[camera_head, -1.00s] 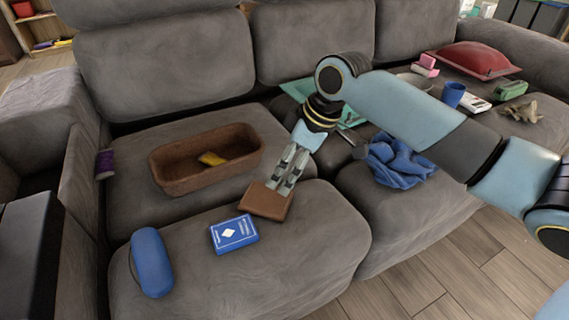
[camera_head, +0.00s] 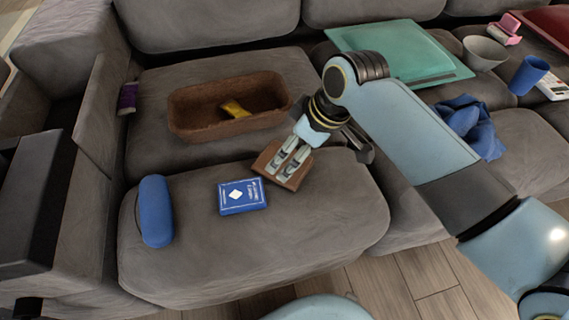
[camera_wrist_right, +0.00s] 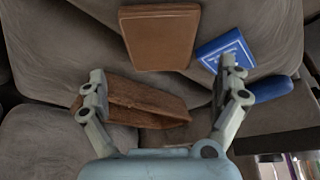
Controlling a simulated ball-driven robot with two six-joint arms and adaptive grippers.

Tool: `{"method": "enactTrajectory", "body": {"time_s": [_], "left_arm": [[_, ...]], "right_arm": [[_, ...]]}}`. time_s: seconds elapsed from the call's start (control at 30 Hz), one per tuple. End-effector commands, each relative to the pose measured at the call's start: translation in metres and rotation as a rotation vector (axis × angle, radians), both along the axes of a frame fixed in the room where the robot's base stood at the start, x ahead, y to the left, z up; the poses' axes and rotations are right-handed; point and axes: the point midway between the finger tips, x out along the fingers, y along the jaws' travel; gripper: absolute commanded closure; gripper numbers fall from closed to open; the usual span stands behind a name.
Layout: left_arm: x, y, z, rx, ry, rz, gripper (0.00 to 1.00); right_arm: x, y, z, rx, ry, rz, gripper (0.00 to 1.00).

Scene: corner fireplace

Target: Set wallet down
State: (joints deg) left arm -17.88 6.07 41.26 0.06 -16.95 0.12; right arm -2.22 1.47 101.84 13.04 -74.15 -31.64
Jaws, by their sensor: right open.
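The brown wallet (camera_head: 263,160) lies flat on the front of the grey sofa cushion, just right of the blue card box (camera_head: 243,197). My right gripper (camera_head: 284,166) is over it in the head view, its fingers hiding part of the wallet. In the right wrist view my gripper (camera_wrist_right: 165,70) is open with nothing between its fingers. The wallet (camera_wrist_right: 160,38) shows whole there, beyond the fingertips and apart from them, near the card box (camera_wrist_right: 225,50). My left gripper is not in view.
A brown basket (camera_head: 190,122) holding a yellow item (camera_head: 234,110) stands behind the wallet. A blue case (camera_head: 155,210) lies at the cushion's left. A blue cloth (camera_head: 468,125), a teal folder (camera_head: 395,50), a bowl (camera_head: 484,52) and a blue cup (camera_head: 528,75) lie to the right.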

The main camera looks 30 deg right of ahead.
Motion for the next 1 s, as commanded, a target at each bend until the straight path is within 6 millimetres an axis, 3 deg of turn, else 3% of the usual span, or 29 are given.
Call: {"method": "enactTrajectory", "body": {"time_s": [0.17, 0.4, 0.73, 1.0], "left_arm": [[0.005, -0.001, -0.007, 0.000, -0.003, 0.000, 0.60], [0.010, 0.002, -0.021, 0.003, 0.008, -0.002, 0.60], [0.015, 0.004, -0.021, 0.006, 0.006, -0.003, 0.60], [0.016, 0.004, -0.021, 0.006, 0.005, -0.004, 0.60]], "right_arm": [[0.003, 0.002, -0.016, 0.000, 0.000, 0.000, 0.00], [0.009, 0.005, -0.054, 0.001, 0.002, 0.000, 0.00], [0.013, 0.006, -0.057, 0.000, -0.002, 0.001, 0.00], [0.013, 0.006, -0.057, 0.000, -0.002, 0.001, 0.35]]}}
